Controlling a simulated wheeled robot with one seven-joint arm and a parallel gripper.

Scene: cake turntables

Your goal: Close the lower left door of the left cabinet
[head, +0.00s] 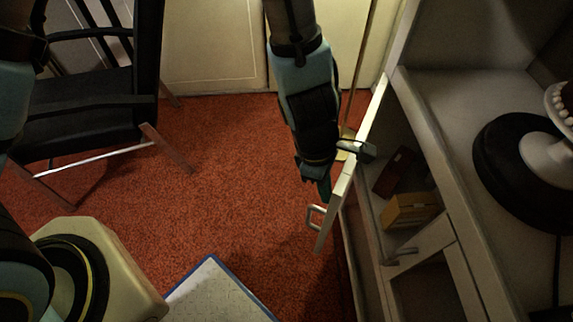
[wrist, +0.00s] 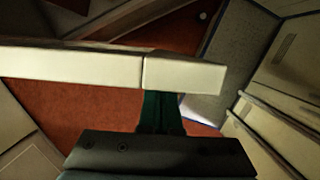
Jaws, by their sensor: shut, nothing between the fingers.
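The white cabinet door (head: 352,170) stands swung open from the left cabinet (head: 425,95), seen nearly edge-on in the head view. Its bar handle (head: 315,214) is on the left face near the free end. My gripper (head: 325,190) is shut and empty, pointing down at the door's left side near the handle. In the wrist view the door's pale edge (wrist: 70,66) crosses the picture, and the green fingers of my gripper (wrist: 162,105) reach up to it. The fingertips look hidden by the door edge; I cannot tell if they touch it.
An orange box (head: 410,209) and a dark red box (head: 396,168) lie inside the open cabinet. A black turntable (head: 500,180) stands on the counter. A black chair (head: 75,110) is at left. A blue-edged white panel (head: 215,295) is at the bottom. Red carpet (head: 225,180) is clear between.

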